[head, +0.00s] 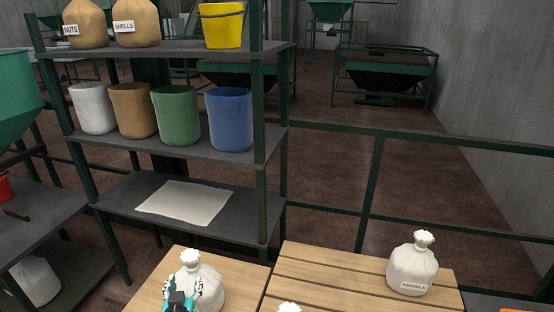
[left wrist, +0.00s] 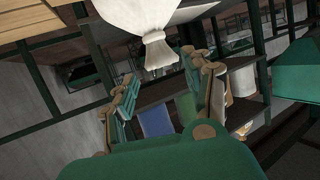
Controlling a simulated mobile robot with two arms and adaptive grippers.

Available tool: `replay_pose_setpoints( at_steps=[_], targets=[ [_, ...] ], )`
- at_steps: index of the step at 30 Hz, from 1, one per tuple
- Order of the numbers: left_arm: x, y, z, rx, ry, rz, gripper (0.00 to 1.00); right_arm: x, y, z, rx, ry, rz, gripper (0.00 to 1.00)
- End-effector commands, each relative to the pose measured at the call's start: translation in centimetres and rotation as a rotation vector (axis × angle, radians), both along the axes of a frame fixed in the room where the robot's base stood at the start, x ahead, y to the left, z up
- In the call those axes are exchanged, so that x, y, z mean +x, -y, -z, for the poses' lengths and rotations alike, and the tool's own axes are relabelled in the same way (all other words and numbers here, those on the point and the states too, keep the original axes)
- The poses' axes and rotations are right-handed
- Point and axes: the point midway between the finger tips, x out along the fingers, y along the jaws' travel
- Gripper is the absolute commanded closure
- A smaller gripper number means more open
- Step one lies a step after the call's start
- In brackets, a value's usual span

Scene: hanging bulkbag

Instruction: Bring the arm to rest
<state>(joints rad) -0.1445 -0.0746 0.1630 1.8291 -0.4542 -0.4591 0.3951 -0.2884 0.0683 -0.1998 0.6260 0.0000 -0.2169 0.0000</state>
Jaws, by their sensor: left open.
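My left gripper (head: 182,290) is at the bottom of the head view, in front of a white tied sack (head: 206,287) on the wooden pallet. In the left wrist view the gripper (left wrist: 165,90) has its fingers spread wide with nothing between them. The tied neck of a white sack (left wrist: 157,50) hangs into the top of that view, just beyond the fingers; I cannot tell whether they touch. My right gripper is not in view.
A white sack labelled KERNELS (head: 412,268) stands on the right of the slatted pallet (head: 330,268). Another sack top (head: 289,308) shows at the bottom edge. A shelf (head: 240,220) behind holds bins, a yellow bucket (head: 222,25) and sacks. A dark railing (head: 372,185) runs behind the pallets.

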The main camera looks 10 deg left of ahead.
Motion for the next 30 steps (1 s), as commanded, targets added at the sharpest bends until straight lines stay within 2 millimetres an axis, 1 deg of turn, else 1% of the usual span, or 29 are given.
replay_pose_setpoints(
  at_steps=[2, 5, 6, 8, 9, 12, 15, 18, 26, 27, 30],
  targets=[
    [-1.3, 0.2, 0.4, -0.001, -0.049, 0.002, 0.48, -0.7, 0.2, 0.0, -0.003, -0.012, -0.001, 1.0],
    [-4.5, 1.3, 1.4, -0.013, -0.182, 0.023, 0.48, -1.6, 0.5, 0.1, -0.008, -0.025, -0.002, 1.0],
    [-6.2, 2.0, 1.8, -0.019, -0.253, 0.042, 0.48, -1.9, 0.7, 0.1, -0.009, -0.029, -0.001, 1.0],
    [-8.9, 3.4, 2.4, -0.031, -0.358, 0.079, 0.48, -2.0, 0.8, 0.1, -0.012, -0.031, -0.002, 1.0],
    [-10.6, 4.3, 2.8, -0.04, -0.422, 0.106, 0.48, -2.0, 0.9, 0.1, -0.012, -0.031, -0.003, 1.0],
    [-14.3, 6.4, 3.2, -0.053, -0.556, 0.174, 0.48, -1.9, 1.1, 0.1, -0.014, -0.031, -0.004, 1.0],
    [-17.5, 8.0, 3.4, -0.064, -0.662, 0.238, 0.48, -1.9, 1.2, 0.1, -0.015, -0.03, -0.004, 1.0],
    [-20.2, 9.4, 3.3, -0.071, -0.748, 0.296, 0.48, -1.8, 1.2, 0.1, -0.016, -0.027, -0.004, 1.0],
    [-26.7, 12.2, 2.6, -0.082, -0.939, 0.446, 0.48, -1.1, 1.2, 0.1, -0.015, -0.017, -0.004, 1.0],
    [-27.1, 12.4, 2.9, -0.083, -0.96, 0.459, 0.48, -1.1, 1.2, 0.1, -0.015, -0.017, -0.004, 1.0],
    [-26.3, 12.5, 5.5, -0.084, -0.967, 0.454, 0.48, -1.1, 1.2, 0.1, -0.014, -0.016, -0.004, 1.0]
  ],
)
